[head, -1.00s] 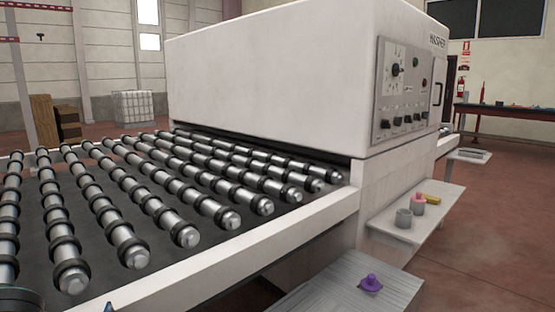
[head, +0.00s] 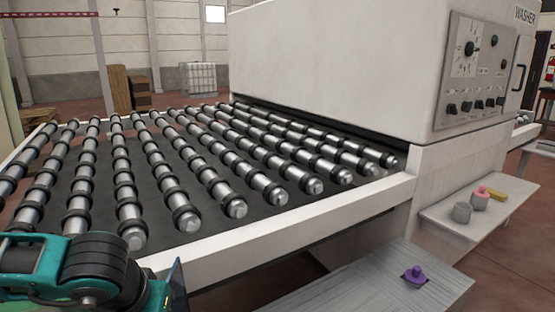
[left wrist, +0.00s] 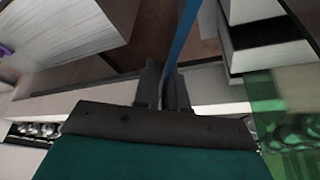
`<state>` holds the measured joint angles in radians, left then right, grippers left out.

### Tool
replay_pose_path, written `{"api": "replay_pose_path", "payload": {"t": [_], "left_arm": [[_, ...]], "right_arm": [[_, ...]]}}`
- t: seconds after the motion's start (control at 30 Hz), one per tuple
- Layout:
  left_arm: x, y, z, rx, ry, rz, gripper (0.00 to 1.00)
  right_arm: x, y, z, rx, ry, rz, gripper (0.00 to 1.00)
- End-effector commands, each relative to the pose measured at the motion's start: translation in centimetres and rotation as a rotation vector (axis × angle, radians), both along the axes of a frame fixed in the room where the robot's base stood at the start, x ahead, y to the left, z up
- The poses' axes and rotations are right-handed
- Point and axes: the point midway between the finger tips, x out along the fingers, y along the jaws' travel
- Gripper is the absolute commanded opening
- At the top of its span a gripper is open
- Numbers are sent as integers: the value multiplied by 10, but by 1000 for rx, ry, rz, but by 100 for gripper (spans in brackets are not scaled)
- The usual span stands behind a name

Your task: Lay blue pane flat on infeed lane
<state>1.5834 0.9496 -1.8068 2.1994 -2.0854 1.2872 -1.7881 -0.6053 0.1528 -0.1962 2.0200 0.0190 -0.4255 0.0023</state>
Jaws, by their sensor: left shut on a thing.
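The blue pane (left wrist: 180,45) shows in the left wrist view as a thin blue strip, seen nearly edge-on, running up from between my fingers. My left gripper (left wrist: 164,88) is shut on it. In the head view, my teal and black left arm is at the lower left, and a narrow dark upright sheet (head: 178,288) beside it looks like the same pane. It is in front of the white rail of the infeed lane, not lying on the rollers. The infeed lane (head: 215,185) is a bed of steel rollers with black rings. My right gripper is not in view.
The white washer (head: 330,75) stands at the lane's far right end. A grey slatted table (head: 350,285) holds a purple knobbed item (head: 414,275). A shelf (head: 455,222) carries small items. A green see-through sheet (left wrist: 285,110) shows in the left wrist view. The visible rollers are bare.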

Motion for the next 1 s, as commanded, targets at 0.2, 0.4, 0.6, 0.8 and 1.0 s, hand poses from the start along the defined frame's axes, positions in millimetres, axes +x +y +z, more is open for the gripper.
{"api": "replay_pose_path", "payload": {"t": [0.2, 0.4, 0.6, 0.8, 1.0], "left_arm": [[1, -3, 31, -6, -7, -4, 0], [1, -2, 43, -6, -8, -3, 0], [1, -2, 43, -6, -8, -3, 0], [1, -3, 43, -7, -8, -3, 0], [2, -2, 44, -6, -11, -2, 0]], "right_arm": [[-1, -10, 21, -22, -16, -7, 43], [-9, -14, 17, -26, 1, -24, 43], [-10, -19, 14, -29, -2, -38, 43], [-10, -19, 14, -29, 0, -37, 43], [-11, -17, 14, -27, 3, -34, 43]]}}
